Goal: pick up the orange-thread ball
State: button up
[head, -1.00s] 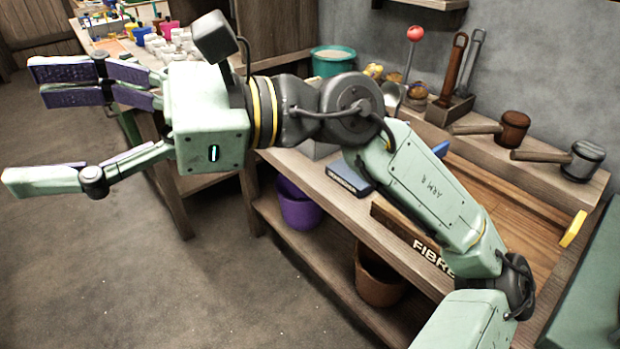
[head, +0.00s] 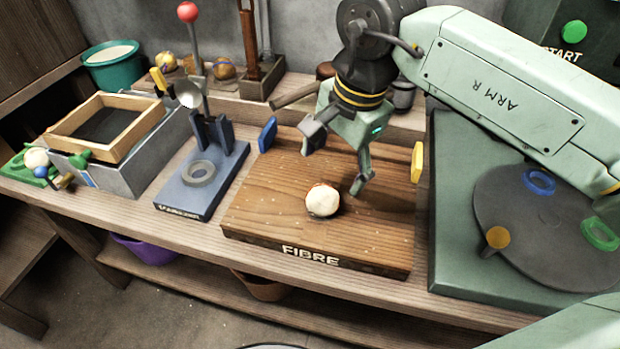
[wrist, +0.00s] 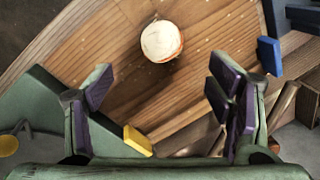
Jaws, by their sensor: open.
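The ball (head: 322,200) is cream-white with a thin orange line near its upper edge, and rests on the wooden board marked FIBRE (head: 260,222). In the wrist view the ball (wrist: 160,40) lies beyond my fingertips, a little left of the midline, with an orange band along its lower right edge. My gripper (head: 335,172) is above the board, just behind and right of the ball in the head view. In the wrist view my gripper (wrist: 158,80) has its purple-padded fingers spread wide with nothing between them. The ball is apart from the fingers.
A blue stop (head: 267,135) and a yellow stop (head: 417,162) stand at the board's sides. A blue stand (head: 190,205) with a ring is left of the board. A green machine with a round plate (head: 520,235) is at right.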

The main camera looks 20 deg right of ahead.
aim_at(325, 192)
jog(key=f, duration=0.5)
jog(key=shift+w+a+f, duration=0.1)
jog(key=shift+w, duration=0.2)
jog(key=shift+w+a+f+p, duration=0.15)
jog(key=shift+w+f+p, duration=0.1)
jog(key=shift+f, duration=0.6)
jog(key=shift+w+a+f+p, duration=0.1)
jog(key=shift+w+f+p, duration=0.15)
jog(key=shift+f, duration=0.65)
jog(key=shift+w+a+f+p, duration=0.15)
jog(key=shift+w+f+p, duration=0.1)
jog(key=shift+f, duration=0.6)
jog(key=shift+c, duration=0.2)
jog(key=c, duration=1.2)
jog(key=shift+c, duration=0.3)
jog(key=shift+r, duration=0.1)
